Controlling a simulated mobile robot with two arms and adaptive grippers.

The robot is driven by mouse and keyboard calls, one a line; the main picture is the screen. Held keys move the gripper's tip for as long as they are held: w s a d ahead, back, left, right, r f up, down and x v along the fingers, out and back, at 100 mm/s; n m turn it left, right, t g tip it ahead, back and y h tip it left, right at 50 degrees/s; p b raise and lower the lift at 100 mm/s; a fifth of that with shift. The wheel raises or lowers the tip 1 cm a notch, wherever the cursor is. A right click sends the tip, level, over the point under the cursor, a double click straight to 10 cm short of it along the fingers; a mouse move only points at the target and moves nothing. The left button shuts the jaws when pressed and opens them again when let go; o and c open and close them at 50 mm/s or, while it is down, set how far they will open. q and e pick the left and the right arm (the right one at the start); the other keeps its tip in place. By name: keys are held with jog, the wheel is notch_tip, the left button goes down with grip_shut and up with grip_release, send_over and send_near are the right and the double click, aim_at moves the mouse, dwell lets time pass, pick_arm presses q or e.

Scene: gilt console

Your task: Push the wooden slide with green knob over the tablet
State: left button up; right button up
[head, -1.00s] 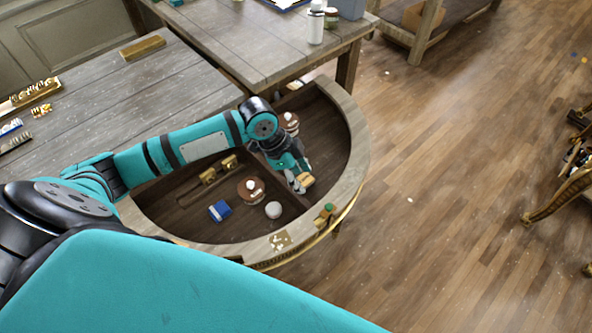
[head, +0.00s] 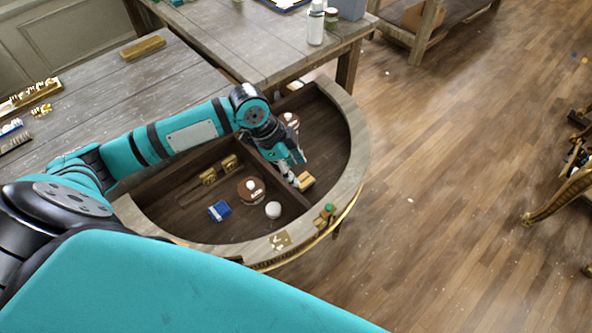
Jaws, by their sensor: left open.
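The wooden slide with a green knob (head: 325,214) sits on the front right rim of the half-round console. A small square gold plate with pale markings (head: 280,240) lies on the same rim, to its left and apart from it. It may be the tablet, but I cannot tell for sure. My left gripper (head: 295,168) is open inside the console, above and to the left of the slide. Its fingers are close to a small tan block (head: 305,180); I cannot tell whether they touch. My right gripper is not in view.
The console's curved rim (head: 356,140) encloses compartments with a divider. Inside are a blue box (head: 220,211), a white round piece (head: 273,210), a brown disc with a white knob (head: 251,189) and brass fittings (head: 218,171). Open wooden floor lies to the right.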

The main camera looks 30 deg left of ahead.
pick_arm(q)
jog(key=v, duration=1)
jog(key=shift+r, duration=0.15)
jog(key=shift+a, duration=0.1)
